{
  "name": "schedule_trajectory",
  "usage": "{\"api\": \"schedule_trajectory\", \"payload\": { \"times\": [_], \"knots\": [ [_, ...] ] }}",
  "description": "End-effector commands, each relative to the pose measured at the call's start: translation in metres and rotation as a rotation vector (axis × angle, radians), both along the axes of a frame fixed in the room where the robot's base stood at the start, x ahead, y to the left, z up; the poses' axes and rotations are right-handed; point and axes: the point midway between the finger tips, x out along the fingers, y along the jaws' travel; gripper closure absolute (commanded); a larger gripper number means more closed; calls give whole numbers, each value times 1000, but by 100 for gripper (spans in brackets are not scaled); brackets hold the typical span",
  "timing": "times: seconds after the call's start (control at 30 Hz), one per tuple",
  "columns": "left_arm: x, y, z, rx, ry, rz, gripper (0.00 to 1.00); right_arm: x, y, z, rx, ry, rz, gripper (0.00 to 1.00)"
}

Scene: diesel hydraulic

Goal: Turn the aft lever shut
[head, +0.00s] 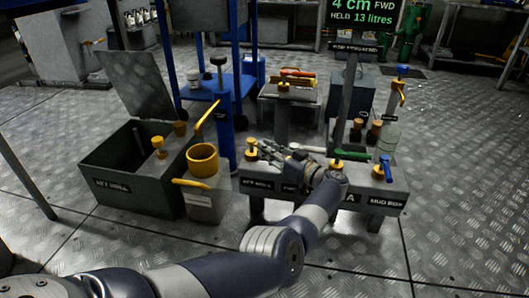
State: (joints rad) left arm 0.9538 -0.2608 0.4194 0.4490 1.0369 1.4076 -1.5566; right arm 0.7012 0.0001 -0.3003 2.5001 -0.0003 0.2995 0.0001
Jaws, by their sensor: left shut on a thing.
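The yellow aft lever (251,144) stands at the left end of a grey valve chest (262,186), above a plate that seems to read AFT. My left gripper (262,150) reaches over the chest from the right, with its fingers pointing left. It is shut at the lever; its fingers hide most of the handle, so the lever's exact angle cannot be told. A green lever (352,155) lies across the chest's middle, and a blue lever (386,168) stands at its right end. My right gripper is not in view.
A blue frame (224,140) rises behind. A display (362,13) reads 4 cm FWD, held 13 litres. The floor at right is clear.

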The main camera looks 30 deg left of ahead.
Motion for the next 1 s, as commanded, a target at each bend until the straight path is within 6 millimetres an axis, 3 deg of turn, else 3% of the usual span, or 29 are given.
{"api": "schedule_trajectory", "payload": {
  "times": [0.4, 0.43, 0.5, 1.0],
  "knots": [
    [2, -1, 3, 3, -4, -4, 100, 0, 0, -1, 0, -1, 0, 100],
    [2, -1, 3, 3, -4, -4, 80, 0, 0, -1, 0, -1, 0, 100],
    [2, -1, 3, 2, -5, -4, 67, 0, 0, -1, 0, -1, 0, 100],
    [1, -1, 1, 1, -1, 1, 64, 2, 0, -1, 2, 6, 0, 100]
  ]
}}
